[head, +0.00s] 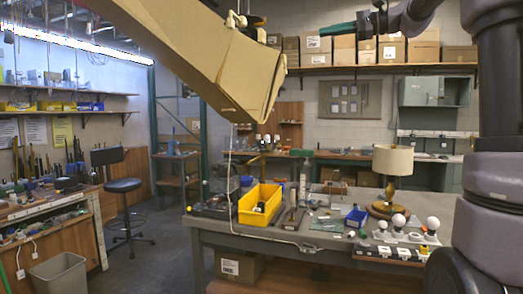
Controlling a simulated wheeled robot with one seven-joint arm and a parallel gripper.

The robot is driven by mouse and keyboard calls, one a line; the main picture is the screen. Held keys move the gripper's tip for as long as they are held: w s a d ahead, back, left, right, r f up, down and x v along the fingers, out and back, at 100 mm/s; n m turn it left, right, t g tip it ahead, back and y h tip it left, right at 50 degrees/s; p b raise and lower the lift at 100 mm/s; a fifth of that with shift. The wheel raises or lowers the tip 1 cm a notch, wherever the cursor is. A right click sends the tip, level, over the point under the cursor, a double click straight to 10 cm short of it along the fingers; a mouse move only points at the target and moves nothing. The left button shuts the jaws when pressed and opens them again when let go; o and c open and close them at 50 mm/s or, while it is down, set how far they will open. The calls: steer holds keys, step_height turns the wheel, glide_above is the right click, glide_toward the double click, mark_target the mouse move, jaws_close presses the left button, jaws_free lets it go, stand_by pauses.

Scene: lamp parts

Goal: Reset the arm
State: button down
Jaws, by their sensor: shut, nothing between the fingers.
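My gripper (372,22) is near the top of the head view, right of centre, in front of the shelf of boxes. It is shut, holds nothing and is well above the workbench. My dark arm comes in from the right edge. A table lamp stands upright on the workbench, with a cream shade (393,160) on a stem and a round brown base (385,210). It is below my gripper and apart from it. Several white bulbs (433,224) stand to the right of the lamp base, near the bench's front edge.
The grey workbench (335,240) carries a yellow bin (260,204), a blue bin (356,218) and small tools. A large tan beam (200,52) crosses the upper left foreground. A stool (123,186) and waste bin (60,274) stand left. Floor between the benches is clear.

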steer(key=s+d+f+n+h, duration=0.2)
steer(key=s+f+h, duration=0.5)
steer(key=s+f, duration=0.5)
steer(key=s+d+f+n+t+h, duration=0.1)
steer(key=s+f+n+h, duration=0.3)
steer(key=s+f, duration=0.9)
step_height(320, 180, down, 8)
steer(key=d+h, duration=0.1)
steer(key=h, duration=0.1)
steer(key=shift+s+d+f+h, duration=0.15)
steer(key=shift+d+h, duration=0.25)
